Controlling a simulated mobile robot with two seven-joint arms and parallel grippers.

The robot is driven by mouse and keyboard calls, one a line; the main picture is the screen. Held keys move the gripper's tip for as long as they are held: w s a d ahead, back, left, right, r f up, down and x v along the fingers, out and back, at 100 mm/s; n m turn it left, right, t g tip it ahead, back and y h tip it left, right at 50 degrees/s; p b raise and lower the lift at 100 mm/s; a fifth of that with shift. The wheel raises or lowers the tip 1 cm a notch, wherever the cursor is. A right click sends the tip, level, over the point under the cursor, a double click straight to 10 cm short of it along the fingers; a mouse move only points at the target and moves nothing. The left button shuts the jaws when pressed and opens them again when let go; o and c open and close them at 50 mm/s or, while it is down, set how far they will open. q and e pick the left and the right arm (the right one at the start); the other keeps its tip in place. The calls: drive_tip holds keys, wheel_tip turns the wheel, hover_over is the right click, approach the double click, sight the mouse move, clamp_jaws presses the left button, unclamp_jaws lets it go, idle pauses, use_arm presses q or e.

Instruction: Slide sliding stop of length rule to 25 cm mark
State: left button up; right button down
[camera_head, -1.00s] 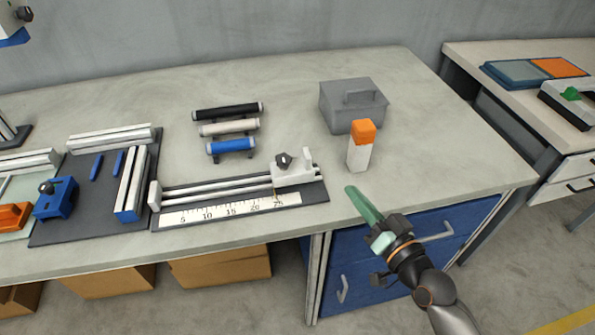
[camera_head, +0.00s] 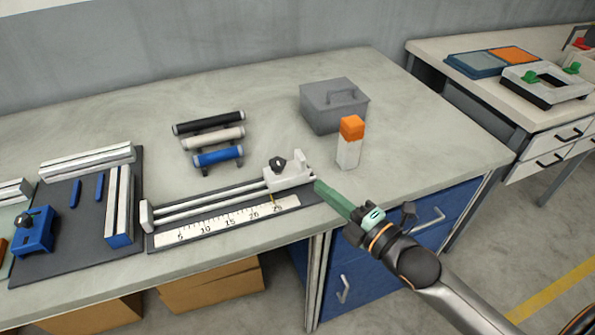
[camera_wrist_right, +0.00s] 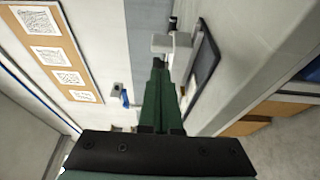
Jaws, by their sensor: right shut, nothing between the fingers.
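The length rule (camera_head: 222,222) lies near the front edge of the bench, with a white scale marked 5 to 25 and two rails behind it. Its sliding stop (camera_head: 287,175), a white block with a dark knob, sits at the right end of the rails. A thin yellowish pointer at its left side is by the 25 mark; the exact reading is too small to tell. My right gripper (camera_head: 319,186) has green fingers, is shut and empty, and its tips are close to the stop's right side. Contact cannot be told. The stop also shows in the right wrist view (camera_wrist_right: 172,42), beyond the fingertips. My left gripper is out of view.
A white bottle with an orange cap (camera_head: 349,145) and a grey lidded box (camera_head: 334,108) stand behind the gripper. Black, white and blue rollers (camera_head: 213,138) lie behind the rule. A blue-clamp fixture (camera_head: 80,205) is at left. Bench space between rollers and box is clear.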

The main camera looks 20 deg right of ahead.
sight(301, 166)
drive_tip(key=b+x, duration=0.2)
drive_tip(key=x, duration=0.5)
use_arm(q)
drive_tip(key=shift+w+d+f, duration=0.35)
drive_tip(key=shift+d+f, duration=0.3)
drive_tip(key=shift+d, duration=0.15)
use_arm(e)
drive_tip(key=shift+w+a, duration=0.25)
drive_tip(key=shift+w, duration=0.2)
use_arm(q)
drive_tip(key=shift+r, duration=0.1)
use_arm(e)
drive_tip(key=shift+d, duration=0.1)
drive_tip(key=shift+d+r, duration=0.1)
drive_tip(key=shift+d, duration=0.1)
drive_tip(key=shift+d+p, duration=0.25)
drive_tip(key=shift+p, duration=0.1)
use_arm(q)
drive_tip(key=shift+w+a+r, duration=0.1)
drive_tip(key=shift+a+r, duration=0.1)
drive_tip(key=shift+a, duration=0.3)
use_arm(e)
drive_tip(key=shift+d, duration=0.1)
